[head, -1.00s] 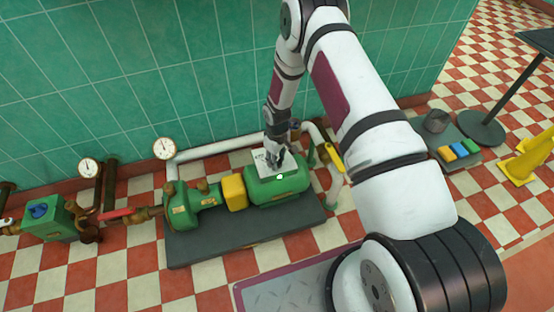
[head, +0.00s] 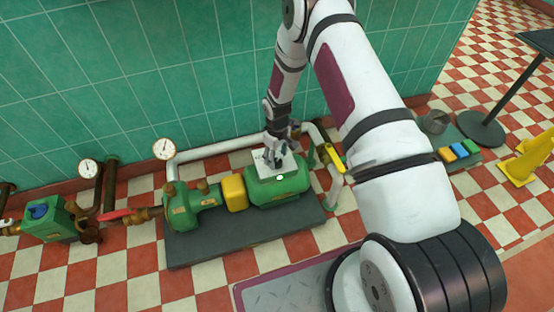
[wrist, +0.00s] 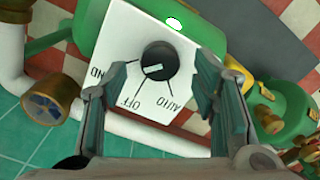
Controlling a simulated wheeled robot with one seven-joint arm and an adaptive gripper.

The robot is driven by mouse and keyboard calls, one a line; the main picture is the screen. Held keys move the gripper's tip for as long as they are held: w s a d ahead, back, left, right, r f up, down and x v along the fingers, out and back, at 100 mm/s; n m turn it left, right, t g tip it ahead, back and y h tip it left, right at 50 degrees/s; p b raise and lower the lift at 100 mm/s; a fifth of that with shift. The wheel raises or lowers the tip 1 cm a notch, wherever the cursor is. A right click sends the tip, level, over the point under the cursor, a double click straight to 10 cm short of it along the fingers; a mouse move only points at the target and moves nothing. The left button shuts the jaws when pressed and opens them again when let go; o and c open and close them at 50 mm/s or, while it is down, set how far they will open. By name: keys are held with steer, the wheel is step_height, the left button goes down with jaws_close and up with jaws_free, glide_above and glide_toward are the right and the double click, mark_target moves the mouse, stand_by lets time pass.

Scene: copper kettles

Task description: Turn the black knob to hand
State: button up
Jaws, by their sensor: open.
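The black knob (wrist: 160,60) sits on a white switch plate (wrist: 190,125) in the wrist view. The plate reads OFF and AUTO along its lower edge; a label at its left edge is partly covered, with only "ND" showing. A white mark lies on the knob's lower left side; I cannot tell which label it points to. My gripper (wrist: 159,64) is open, one finger on each side of the knob, with gaps visible. In the head view my gripper (head: 277,158) is over the white plate (head: 263,166) on the green motor (head: 285,188), and hides the knob.
A yellow coupling guard (head: 235,193) and a green pump (head: 185,208) share the dark base (head: 240,236). White pipe (head: 210,150) runs behind, along the tiled wall. A yellow lever (head: 335,158) is right of the gripper.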

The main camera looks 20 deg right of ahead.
step_height(320, 180, up, 10)
steer(key=shift+f, duration=0.25)
stand_by(0.5)
step_height(320, 180, up, 15)
steer(key=m, duration=0.1)
glide_above(277, 161)
steer(key=s+d, duration=0.1)
steer(key=s, duration=0.2)
steer(key=s+r+m+h, duration=0.1)
steer(key=s+r, duration=0.4)
steer(key=r, duration=0.3)
steer(key=s+r+m, duration=0.1)
steer(key=s+r, duration=0.5)
steer(key=r, duration=0.1)
steer(key=s+a+r+m+y, duration=0.15)
steer(key=s+r, duration=0.25)
steer(key=s, duration=1)
steer(key=s+r+m+h, duration=0.15)
steer(key=s+r, duration=0.25)
steer(key=s, duration=1)
step_height(277, 161, up, 33)
steer(key=t+y+p, duration=0.1)
steer(key=t+p, duration=0.3)
steer(key=p, duration=2.7)
steer(key=shift+w+d, duration=0.15)
steer(key=shift+d, duration=0.2)
